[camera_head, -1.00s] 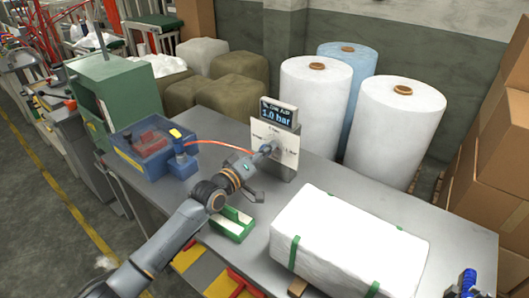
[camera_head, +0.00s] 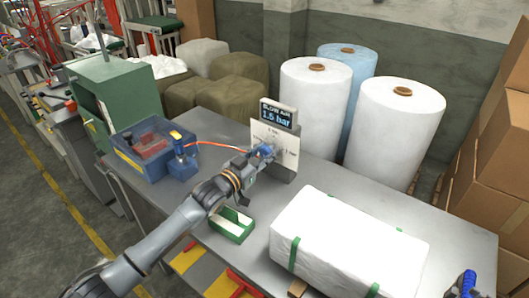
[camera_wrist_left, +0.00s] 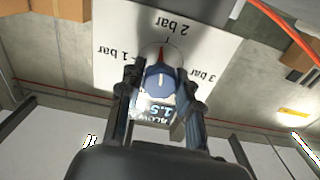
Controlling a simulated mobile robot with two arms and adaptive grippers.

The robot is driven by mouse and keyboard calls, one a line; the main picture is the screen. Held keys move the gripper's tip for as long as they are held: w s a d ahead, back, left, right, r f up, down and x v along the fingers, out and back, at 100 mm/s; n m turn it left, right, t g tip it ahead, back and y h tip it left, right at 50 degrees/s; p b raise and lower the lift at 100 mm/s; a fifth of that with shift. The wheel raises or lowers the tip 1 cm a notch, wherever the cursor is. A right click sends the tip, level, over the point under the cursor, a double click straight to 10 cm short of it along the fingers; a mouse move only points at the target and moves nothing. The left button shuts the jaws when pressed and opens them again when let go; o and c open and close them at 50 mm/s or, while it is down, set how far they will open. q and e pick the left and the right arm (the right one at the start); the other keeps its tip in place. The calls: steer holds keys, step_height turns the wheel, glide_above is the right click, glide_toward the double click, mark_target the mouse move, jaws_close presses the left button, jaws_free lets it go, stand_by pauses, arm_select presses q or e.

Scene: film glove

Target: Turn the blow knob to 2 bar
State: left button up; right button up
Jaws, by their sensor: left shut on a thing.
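The blow knob (camera_wrist_left: 159,79) is blue and sits on a white dial plate (camera_wrist_left: 120,35) marked 1 bar, 2 bar and 3 bar. In the left wrist view its red pointer is near the 2 bar mark, slightly to the 1 bar side. The display (camera_head: 278,114) above the plate reads 1.5 bar in the head view. My left gripper (camera_wrist_left: 160,92) is shut on the knob, with a finger on each side. In the head view my left gripper (camera_head: 262,154) partly covers the knob and plate.
A white wrapped block with green straps (camera_head: 345,240) lies on the grey table (camera_head: 450,215) at right. A green-and-white tray (camera_head: 232,224) lies below my left arm. A blue bin (camera_head: 150,158) and orange hose (camera_head: 215,145) are at left. White rolls (camera_head: 400,120) stand behind.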

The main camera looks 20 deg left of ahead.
arm_select(q)
steer(key=shift+m, duration=0.9)
steer(key=o, duration=1.2)
steer(key=shift+r, duration=0.15)
step_height(320, 180, up, 10)
steer(key=shift+f, duration=0.2)
